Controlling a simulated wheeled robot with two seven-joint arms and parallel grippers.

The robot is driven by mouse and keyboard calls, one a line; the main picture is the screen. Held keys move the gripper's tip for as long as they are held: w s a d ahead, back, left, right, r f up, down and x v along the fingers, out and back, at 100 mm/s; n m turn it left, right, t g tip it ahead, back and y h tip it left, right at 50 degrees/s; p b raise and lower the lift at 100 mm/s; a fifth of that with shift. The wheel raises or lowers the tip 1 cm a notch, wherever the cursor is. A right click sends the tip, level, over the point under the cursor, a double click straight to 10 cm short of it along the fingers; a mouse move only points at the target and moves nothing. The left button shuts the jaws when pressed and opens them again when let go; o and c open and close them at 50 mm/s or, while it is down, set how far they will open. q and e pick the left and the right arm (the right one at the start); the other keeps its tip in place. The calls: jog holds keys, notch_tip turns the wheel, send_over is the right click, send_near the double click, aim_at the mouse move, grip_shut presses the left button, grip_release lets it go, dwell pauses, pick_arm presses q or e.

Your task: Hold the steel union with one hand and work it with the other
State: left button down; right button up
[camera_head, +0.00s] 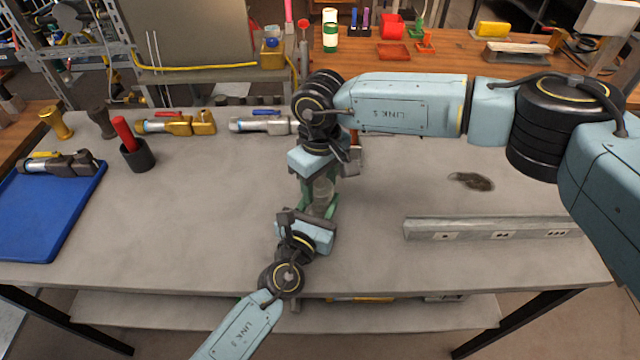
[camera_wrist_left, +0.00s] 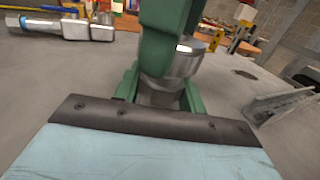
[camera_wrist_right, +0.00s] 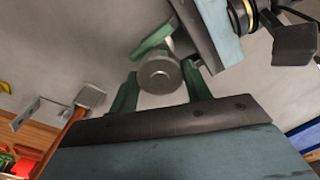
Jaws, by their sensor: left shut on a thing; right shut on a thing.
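The steel union (camera_head: 322,190) is a grey metal cylinder, held above the middle of the workbench between my two grippers. My left gripper (camera_head: 314,208) reaches it from the front and is shut on it with green fingers. My right gripper (camera_head: 318,176) reaches it from the back and is shut on it too. In the left wrist view the union (camera_wrist_left: 176,66) is partly hidden by a green finger of the right gripper. In the right wrist view its round end (camera_wrist_right: 160,76) faces the camera, between the green fingers.
A blue tray (camera_head: 60,222) with a fitting lies at the left. A black cup (camera_head: 138,155) with a red-handled thing, a brass valve (camera_head: 178,124) and a steel valve (camera_head: 262,122) stand along the back. A grey rail (camera_head: 490,229) lies at right. The front left bench is clear.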

aim_at(320, 186)
jog(key=shift+r, duration=0.45)
jog(key=shift+r, duration=2)
pick_arm(q)
jog(key=c, duration=0.8)
grip_release()
jog(key=shift+o, duration=0.2)
jog(key=shift+s, duration=0.1)
